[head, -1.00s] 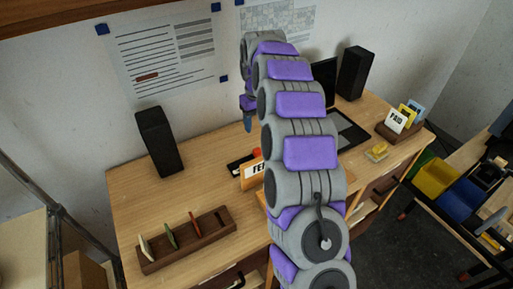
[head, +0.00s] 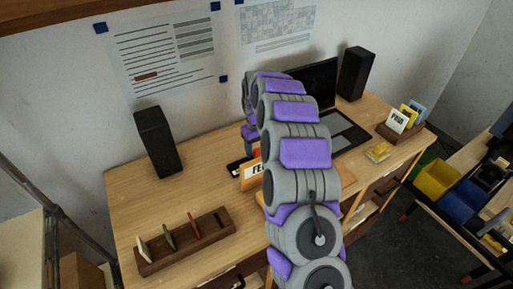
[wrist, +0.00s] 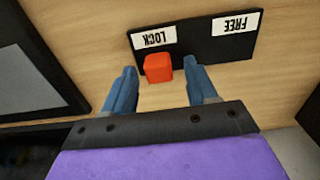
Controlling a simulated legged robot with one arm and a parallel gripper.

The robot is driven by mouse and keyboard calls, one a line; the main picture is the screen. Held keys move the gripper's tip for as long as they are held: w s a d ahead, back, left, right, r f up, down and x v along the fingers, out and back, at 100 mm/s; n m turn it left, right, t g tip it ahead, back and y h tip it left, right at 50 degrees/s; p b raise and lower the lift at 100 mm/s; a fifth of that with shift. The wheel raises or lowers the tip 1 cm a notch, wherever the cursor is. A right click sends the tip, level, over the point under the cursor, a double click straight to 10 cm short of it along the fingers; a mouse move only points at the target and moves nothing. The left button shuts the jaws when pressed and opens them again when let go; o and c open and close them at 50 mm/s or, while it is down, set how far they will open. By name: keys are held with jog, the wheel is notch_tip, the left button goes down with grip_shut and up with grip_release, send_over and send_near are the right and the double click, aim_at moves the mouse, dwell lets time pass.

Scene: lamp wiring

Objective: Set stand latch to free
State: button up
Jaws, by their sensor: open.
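The stand latch is a black plate (wrist: 195,42) with a red knob (wrist: 158,67), seen in the wrist view. The plate bears a LOCK label (wrist: 153,38) and a FREE label (wrist: 237,23), both upside down there. The red knob is at the LOCK end. My gripper (wrist: 165,75) is open, with its two blue fingers on either side of the knob; I cannot tell whether they touch it.
A laptop (head: 340,133) stands behind my arm on the wooden desk (head: 130,205). Dark speakers stand at left (head: 157,142) and right (head: 356,73). A brown card rack (head: 186,241) lies at front left.

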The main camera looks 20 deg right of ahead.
grip_shut()
dwell(0.4)
